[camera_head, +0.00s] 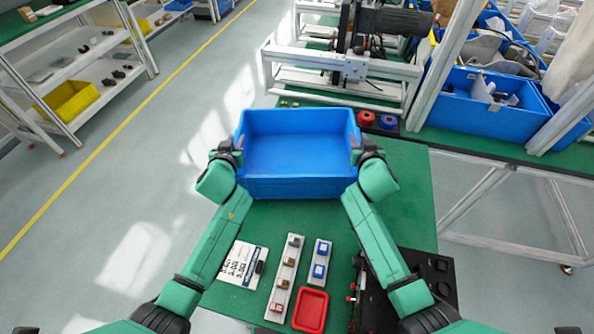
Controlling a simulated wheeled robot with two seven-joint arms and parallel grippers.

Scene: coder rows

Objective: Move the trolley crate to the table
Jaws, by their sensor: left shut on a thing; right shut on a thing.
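The blue crate (297,188) is empty and looks level, over the far part of the green table (407,187). My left gripper (232,150) is shut on the crate's left side wall. My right gripper (361,151) is shut on its right side wall. The fingertips are partly hidden by my wrists and the crate rim. I cannot tell whether the crate's bottom touches the table or hangs just above it. No trolley can be made out.
On the near table are a label card (242,264), two strips of switches (286,276), a red tray (310,310) and a black device (431,272). Behind the crate stands a machine frame (345,65). Blue bins (480,103) are at right, shelves (75,60) at left.

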